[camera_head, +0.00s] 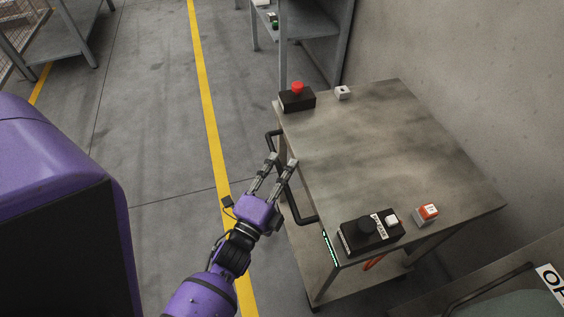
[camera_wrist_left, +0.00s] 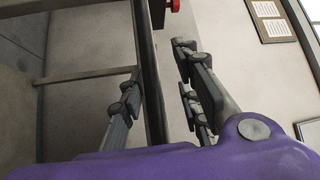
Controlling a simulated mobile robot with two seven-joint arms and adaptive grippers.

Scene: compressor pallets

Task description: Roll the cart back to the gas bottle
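The cart is a grey metal table on wheels, its worn top (camera_head: 390,150) in the right half of the head view. A black bar handle (camera_head: 306,218) runs along its left side. My left gripper (camera_head: 282,161) is at this handle with its fingers apart. In the left wrist view a dark bar (camera_wrist_left: 148,70) passes between the spread fingers (camera_wrist_left: 160,95); I see no clear grip on it. My right gripper is not in view. I cannot make out a gas bottle.
On the cart top are a red-button box (camera_head: 297,99), a small white box (camera_head: 342,92), a black box with a knob (camera_head: 371,231) and an orange-and-white switch (camera_head: 427,213). A wall (camera_head: 465,80) stands close right. Floor with a yellow line (camera_head: 204,85) is open left.

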